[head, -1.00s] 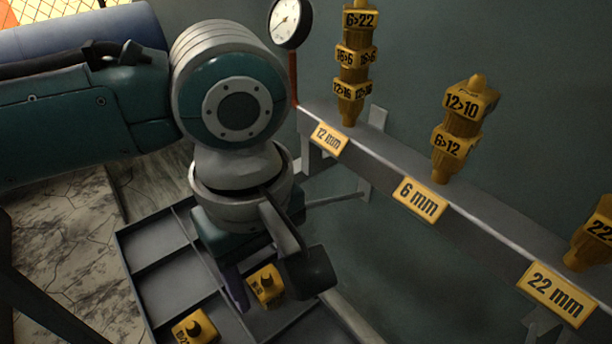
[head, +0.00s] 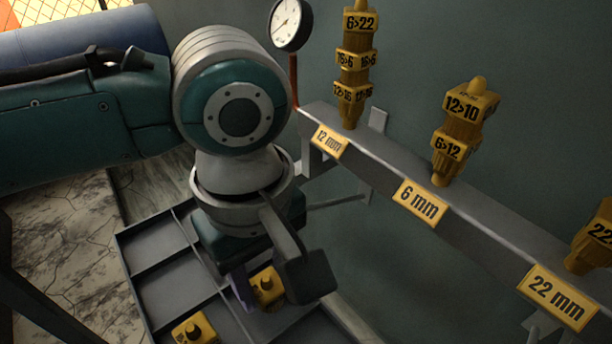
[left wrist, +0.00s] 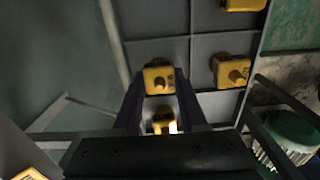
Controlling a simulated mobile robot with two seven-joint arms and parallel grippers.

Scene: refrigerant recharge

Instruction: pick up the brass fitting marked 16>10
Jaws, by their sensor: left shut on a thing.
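My left gripper (head: 258,292) points down into the grey tray. In the left wrist view its two fingers (left wrist: 160,88) stand on either side of a brass fitting (left wrist: 158,78) and are shut on it. In the head view this brass fitting (head: 266,288) shows beside one finger, still low in its compartment; its marking is too small to read. A second fitting (head: 193,330) sits in a neighbouring compartment and also shows in the wrist view (left wrist: 232,72). Another fitting (left wrist: 163,120) shows between the fingers, nearer the palm, partly hidden. My right gripper is out of view.
The tray (head: 160,250) has thin dividing walls. A grey rail (head: 465,220) along the wall carries labels 12 mm (head: 328,141), 6 mm (head: 420,203) and 22 mm (head: 557,296), with brass stacks (head: 355,65) (head: 463,130) standing on it. A gauge (head: 290,24) is behind my arm.

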